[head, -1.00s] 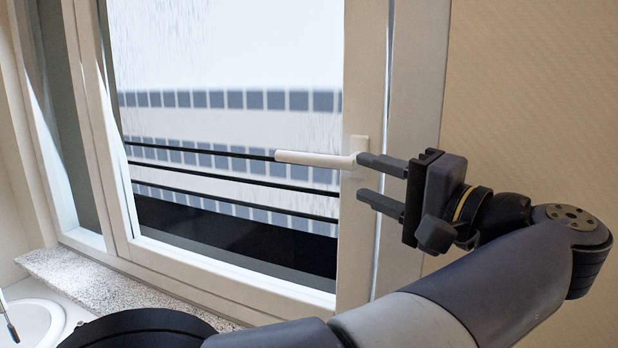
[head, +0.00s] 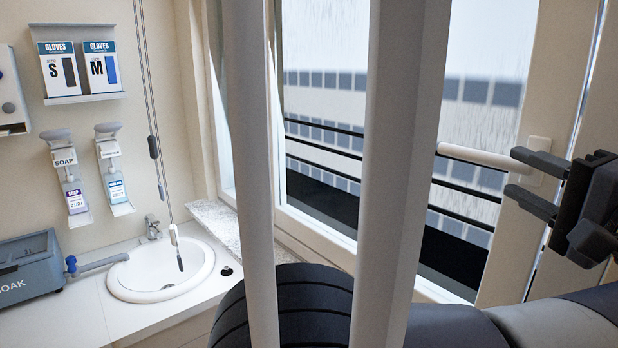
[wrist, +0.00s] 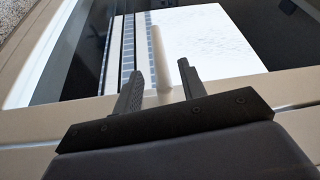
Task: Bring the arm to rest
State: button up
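My gripper (head: 512,172) is open and empty at the right of the head view, in front of the window frame. A white window handle (head: 475,157) points left from the frame, close to the upper fingertip; I cannot tell from this view whether they touch. In the wrist view my gripper (wrist: 161,69) has its two fingers apart, and the handle (wrist: 161,45) shows in line with the gap between them. My arm reaches across the bottom right of the head view, bent and partly cut off by the picture's edge.
The window (head: 500,40) looks shut. A white basin (head: 160,270) is set in the counter (head: 150,318) at left, beside a blue-grey soak box (head: 30,280). Soap dispensers (head: 72,185) and glove boxes (head: 60,68) hang on the wall. A granite sill (head: 215,215) lies under the window.

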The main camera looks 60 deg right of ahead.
jog(key=p+x, duration=0.1)
jog(key=x, duration=0.4)
jog(key=shift+w+d, duration=0.15)
jog(key=shift+d, duration=0.05)
jog(key=shift+f, duration=0.1)
jog(key=shift+s+a, duration=0.35)
jog(key=shift+s, duration=0.05)
jog(key=b, duration=0.2)
send_near(495, 167)
jog(key=x, duration=0.3)
jog(key=p+x, duration=0.1)
jog(key=x, duration=0.2)
jog(key=p+x, duration=0.1)
jog(key=x, duration=0.2)
jog(key=shift+w+d+r, duration=0.15)
jog(key=shift+w+r, duration=0.15)
jog(key=shift+r, duration=0.15)
jog(key=shift+w+d, duration=0.15)
jog(key=shift+d, duration=0.1)
jog(key=shift+f+n+g+y+p, duration=0.4)
jog(key=shift+f+g+y+p, duration=0.1)
jog(key=shift+g+y+p, duration=0.3)
